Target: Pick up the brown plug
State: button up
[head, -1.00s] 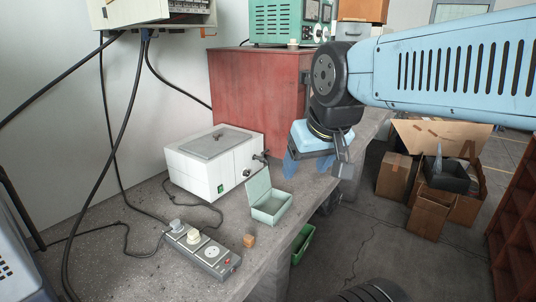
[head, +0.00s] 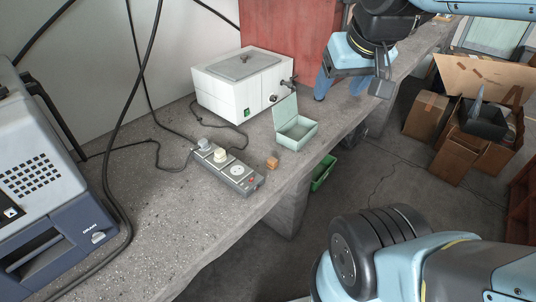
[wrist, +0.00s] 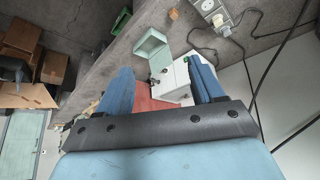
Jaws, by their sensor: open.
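The brown plug (head: 272,162) is a small block lying on the concrete bench, just right of the power strip's near end and in front of the open green box. It also shows at the top of the wrist view (wrist: 173,14). My gripper (head: 341,88) hangs at the far part of the bench, right of the white box, apart from the plug. Its two blue fingers are spread, with nothing between them. In the wrist view my gripper (wrist: 158,64) points toward the white box and the red cabinet.
The power strip (head: 238,170) holds a cream plug (head: 220,155) and a grey plug (head: 204,145). The pale green open box (head: 297,133) stands near the bench edge. The white box (head: 240,88) is behind. A grey-blue machine (head: 50,185) stands at left. Black cables hang at left.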

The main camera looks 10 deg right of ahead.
aim_at(272, 163)
jog(key=z, duration=0.8)
jog(key=k, duration=0.35)
jog(key=u, duration=1.3)
